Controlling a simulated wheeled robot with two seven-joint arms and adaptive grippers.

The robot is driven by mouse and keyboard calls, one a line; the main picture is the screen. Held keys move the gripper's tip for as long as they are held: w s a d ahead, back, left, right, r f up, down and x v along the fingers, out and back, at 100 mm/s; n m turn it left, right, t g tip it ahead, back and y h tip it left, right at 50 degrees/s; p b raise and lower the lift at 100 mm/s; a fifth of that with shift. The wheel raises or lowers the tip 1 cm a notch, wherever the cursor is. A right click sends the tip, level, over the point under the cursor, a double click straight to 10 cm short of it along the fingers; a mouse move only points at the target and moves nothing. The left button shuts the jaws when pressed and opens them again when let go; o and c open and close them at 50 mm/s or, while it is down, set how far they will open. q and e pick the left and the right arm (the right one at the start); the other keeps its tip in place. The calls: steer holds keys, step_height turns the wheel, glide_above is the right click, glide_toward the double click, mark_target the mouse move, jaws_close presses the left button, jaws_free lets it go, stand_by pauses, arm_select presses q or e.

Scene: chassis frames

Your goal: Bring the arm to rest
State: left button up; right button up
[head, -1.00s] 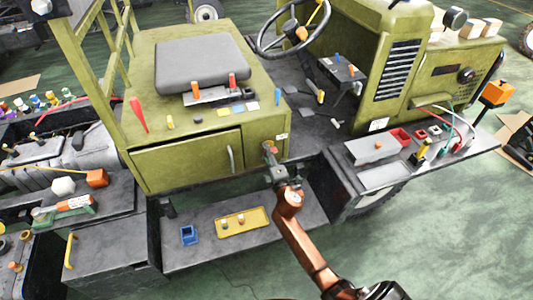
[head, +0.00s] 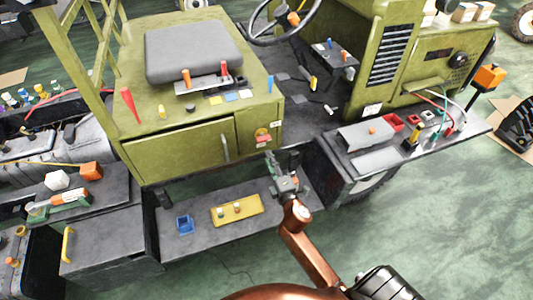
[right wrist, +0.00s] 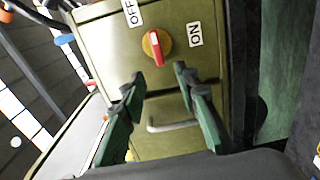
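My right gripper (head: 270,160) is in front of the green seat box, a little below a rotary switch (head: 263,136) on its front. In the right wrist view the gripper (right wrist: 159,78) is open, with two green fingers apart and nothing between them. The switch's red handle (right wrist: 155,48) on a yellow disc lies just beyond the fingertips, apart from them. An OFF label (right wrist: 130,12) is at its upper left and an ON label (right wrist: 195,34) at its right. My left gripper is not in view.
A side ledge (head: 385,158) with tools and red bins is at right. Green floor at lower right is open.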

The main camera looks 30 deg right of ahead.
steer(key=shift+s, duration=0.25)
stand_by(0.3)
